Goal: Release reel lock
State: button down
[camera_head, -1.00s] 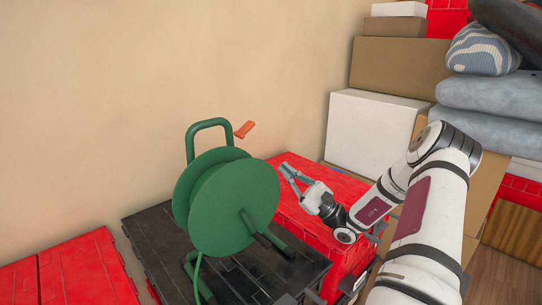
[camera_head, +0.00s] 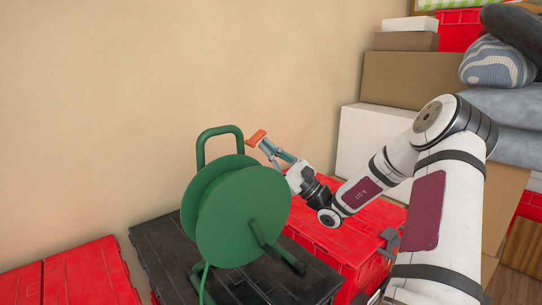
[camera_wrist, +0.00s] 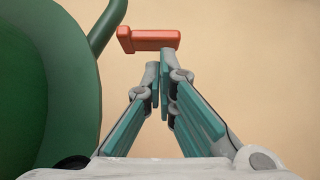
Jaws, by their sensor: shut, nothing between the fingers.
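A green cable reel (camera_head: 243,215) with a tube handle stands on a black tote in the head view. Its orange lock lever (camera_head: 256,138) sticks out at the upper right of the reel. My gripper (camera_head: 264,147) is at the lever's lower right, its tips close to it. In the wrist view the lever (camera_wrist: 148,39) lies just past the fingertips (camera_wrist: 158,72), and the green reel disc (camera_wrist: 45,85) fills the left side. The fingers are shut with nothing between them. I cannot tell whether the tips touch the lever.
The black tote (camera_head: 160,255) is flanked by red totes, one at the left (camera_head: 85,275) and one under my arm (camera_head: 335,250). A white box (camera_head: 365,140) and cardboard boxes (camera_head: 405,80) are stacked at the right. A bare wall is behind.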

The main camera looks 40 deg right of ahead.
dwell(0.4)
jog(key=shift+d+r+n+g+y+p, duration=0.15)
jog(key=shift+n+g+y+p, duration=0.2)
jog(key=shift+n, duration=0.35)
